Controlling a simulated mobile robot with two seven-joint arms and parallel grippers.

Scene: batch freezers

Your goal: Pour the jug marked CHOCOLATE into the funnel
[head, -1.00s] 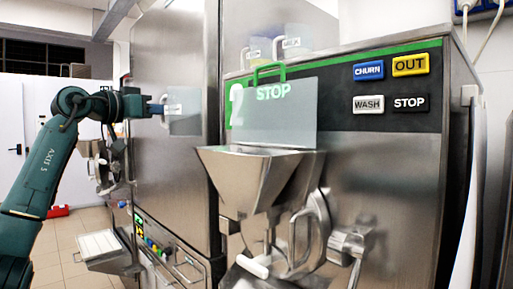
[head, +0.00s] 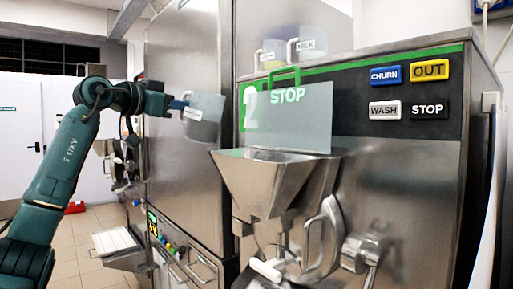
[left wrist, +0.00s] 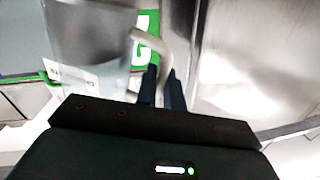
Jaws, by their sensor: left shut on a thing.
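My left gripper (head: 178,104) is shut on the handle of a translucent grey jug (head: 208,106), holding it in the air left of the funnel. The jug is slightly tilted, with a white label too small to read. In the left wrist view the fingers (left wrist: 160,88) close on the handle of the jug (left wrist: 92,35), whose label is blurred. The steel funnel (head: 262,185) sits on the front of the machine, lower and to the right of the jug, apart from it. My right gripper is not in view.
A clear plate (head: 310,115) with a green handle stands upright behind the funnel. A jug marked MILK (head: 308,45) and another jug (head: 271,54) stand on top of the machine. A tall steel cabinet (head: 188,60) is close behind the held jug. A tray (head: 115,241) sticks out lower left.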

